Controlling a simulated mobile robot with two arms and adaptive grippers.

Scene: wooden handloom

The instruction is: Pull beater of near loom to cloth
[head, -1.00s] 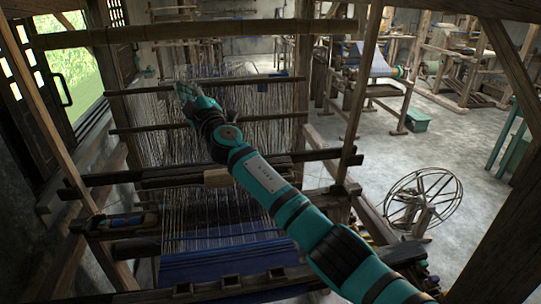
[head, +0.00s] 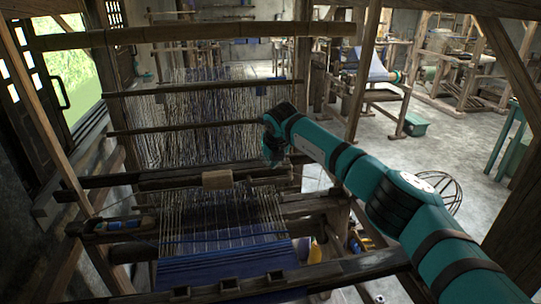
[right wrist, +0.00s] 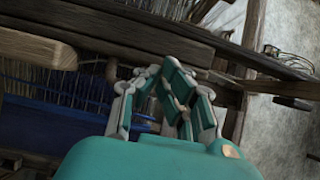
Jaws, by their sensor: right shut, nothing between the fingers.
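The beater of the near loom is a dark horizontal wooden bar (head: 140,184) with a pale wooden block (head: 217,180) at its middle. The pale block also shows at the left of the right wrist view (right wrist: 35,50). White warp threads run from the beater to the blue cloth (head: 225,262), with a gap between them. My right gripper (head: 273,160) hangs near the right part of the beater, right of the pale block. In the right wrist view its fingers (right wrist: 165,78) are together and empty. Contact with the beater cannot be told. My left gripper is out of view.
A dark front beam (head: 340,272) crosses below the cloth. A shuttle-like piece (head: 125,223) lies at the loom's left. A slanting post (head: 362,85) stands beyond my right arm. A spoked wheel (head: 450,190) is partly hidden by the arm. Open floor lies right.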

